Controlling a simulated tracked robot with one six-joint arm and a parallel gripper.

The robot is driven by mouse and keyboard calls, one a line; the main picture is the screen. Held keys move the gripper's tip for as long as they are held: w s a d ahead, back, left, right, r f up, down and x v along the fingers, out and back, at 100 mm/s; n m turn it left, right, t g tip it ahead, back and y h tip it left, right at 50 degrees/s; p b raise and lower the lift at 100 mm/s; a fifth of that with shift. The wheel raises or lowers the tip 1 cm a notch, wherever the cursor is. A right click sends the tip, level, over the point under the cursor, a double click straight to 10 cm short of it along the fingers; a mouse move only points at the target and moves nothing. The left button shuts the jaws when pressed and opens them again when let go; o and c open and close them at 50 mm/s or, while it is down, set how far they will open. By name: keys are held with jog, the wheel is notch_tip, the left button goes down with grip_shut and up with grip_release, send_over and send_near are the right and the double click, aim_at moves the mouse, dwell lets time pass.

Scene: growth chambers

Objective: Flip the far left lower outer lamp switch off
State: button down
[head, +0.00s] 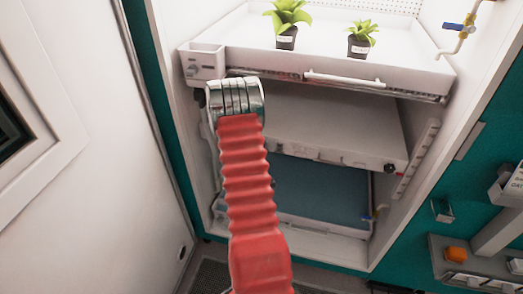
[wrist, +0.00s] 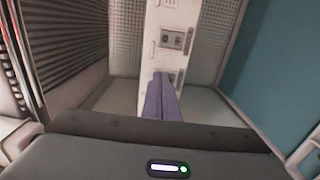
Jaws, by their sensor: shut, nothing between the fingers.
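In the wrist view a narrow white panel (wrist: 152,45) stands upright ahead. It carries an upper dark switch plate (wrist: 173,39) with two small rocker-like parts. A lower switch plate (wrist: 172,75) lies below it, partly hidden behind my fingertips. Which is the outer lamp switch, and its on or off position, is too small to tell. My gripper (wrist: 164,84) is shut and empty, its purple-grey fingers pointing at the lower plate. I cannot tell whether they touch it. In the head view my arm hides the gripper.
In the head view the chamber's upper white tray (head: 330,65) holds two potted plants (head: 286,37) (head: 360,43). A white lower shelf (head: 330,125) and a blue-grey bottom tray (head: 315,190) sit below. A white door (head: 95,150) stands close at left.

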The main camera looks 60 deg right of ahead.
jog(key=v, duration=1.3)
jog(key=shift+a+r, duration=0.25)
jog(key=shift+a, duration=0.25)
jog(key=shift+w, duration=0.15)
